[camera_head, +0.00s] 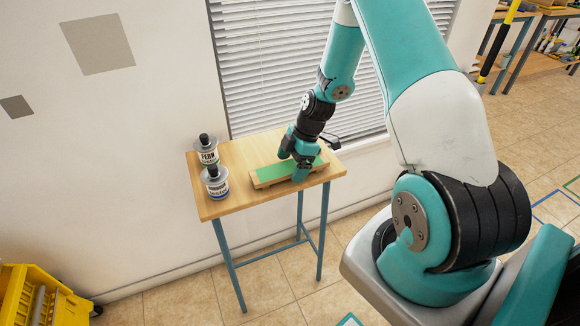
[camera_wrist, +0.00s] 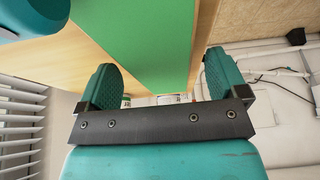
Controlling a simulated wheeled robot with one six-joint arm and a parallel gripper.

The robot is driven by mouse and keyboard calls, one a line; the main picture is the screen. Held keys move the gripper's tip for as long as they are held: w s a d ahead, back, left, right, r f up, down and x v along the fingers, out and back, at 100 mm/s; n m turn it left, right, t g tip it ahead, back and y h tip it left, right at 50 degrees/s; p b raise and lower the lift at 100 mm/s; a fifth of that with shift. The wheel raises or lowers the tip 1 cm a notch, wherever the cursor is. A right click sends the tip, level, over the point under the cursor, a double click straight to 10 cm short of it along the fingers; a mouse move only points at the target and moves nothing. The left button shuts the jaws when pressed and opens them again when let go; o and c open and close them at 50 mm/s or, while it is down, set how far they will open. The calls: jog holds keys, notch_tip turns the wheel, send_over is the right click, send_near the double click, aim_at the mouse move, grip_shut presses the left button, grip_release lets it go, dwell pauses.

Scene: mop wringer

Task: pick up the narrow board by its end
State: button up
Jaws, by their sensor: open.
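The narrow board is a flat green strip (camera_head: 276,171) lying with wood-coloured edging on a small wooden table (camera_head: 238,155). In the wrist view the green strip (camera_wrist: 145,45) runs between the fingers, with pale wood on its left.
A wall with window blinds (camera_head: 270,60) is behind. A yellow mop bucket (camera_head: 40,300) stands at lower left. The table's front edge is clear.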

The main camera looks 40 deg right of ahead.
jog(key=shift+a+f, duration=0.25)
jog(key=shift+f, duration=0.4)
jog(key=c, duration=1.1)
jog(key=shift+o, duration=0.2)
jog(key=shift+w+b, duration=0.1)
jog(key=shift+b, duration=0.35)
